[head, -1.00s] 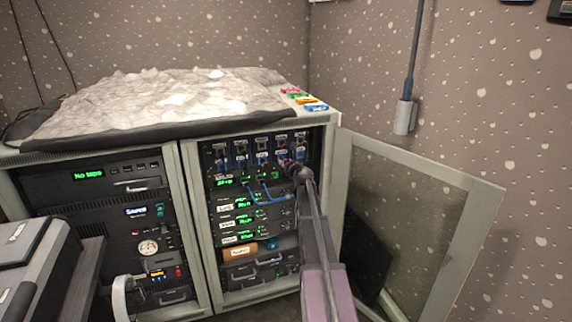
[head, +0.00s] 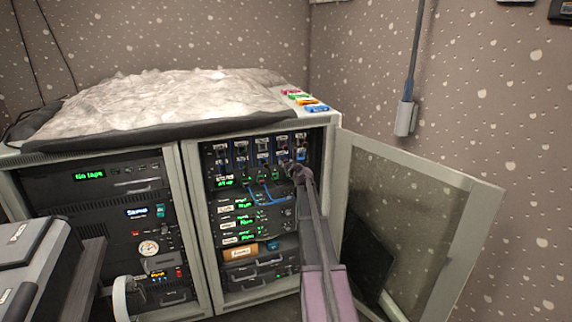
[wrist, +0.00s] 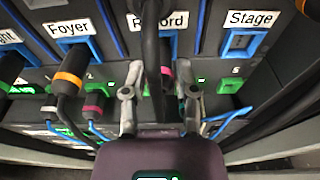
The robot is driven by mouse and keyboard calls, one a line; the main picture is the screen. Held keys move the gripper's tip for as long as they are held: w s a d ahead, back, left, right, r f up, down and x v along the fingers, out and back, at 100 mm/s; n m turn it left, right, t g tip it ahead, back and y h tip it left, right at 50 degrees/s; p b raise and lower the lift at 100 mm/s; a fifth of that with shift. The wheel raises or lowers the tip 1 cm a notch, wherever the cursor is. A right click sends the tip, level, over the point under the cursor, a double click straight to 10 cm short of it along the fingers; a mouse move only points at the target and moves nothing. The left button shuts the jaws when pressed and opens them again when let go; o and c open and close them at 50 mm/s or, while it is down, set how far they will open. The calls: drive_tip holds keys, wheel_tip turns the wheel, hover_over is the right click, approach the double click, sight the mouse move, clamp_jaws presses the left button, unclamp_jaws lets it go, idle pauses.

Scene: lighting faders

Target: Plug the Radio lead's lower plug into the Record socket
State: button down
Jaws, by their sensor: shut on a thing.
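My gripper (wrist: 160,86) has its two fingers closed about a dark plug with a pink band (wrist: 167,72), just below the Record label (wrist: 160,20). A thick black cable crosses in front of the Record socket, so I cannot tell whether the plug is seated. No Radio label is readable on either plug. In the head view, my gripper (head: 290,168) is at the upper right of the open rack, hiding part of the panel.
An orange-banded plug (wrist: 70,74) is at the Foyer socket; the Stage socket (wrist: 242,42) at right looks empty. A white-banded plug (wrist: 48,112) is at lower left. Blue leads (head: 268,200) hang below the panel. The open glass door (head: 410,210) stands right of my arm.

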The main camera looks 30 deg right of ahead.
drive_tip(key=shift+w, duration=0.2)
drive_tip(key=shift+c, duration=1.5)
unclamp_jaws()
drive_tip(key=shift+s, duration=0.25)
drive_tip(key=f+v, duration=0.1)
drive_tip(key=v, duration=0.8)
drive_tip(key=s+d, duration=0.1)
drive_tip(key=d, duration=0.7)
drive_tip(key=shift+s+f, duration=0.3)
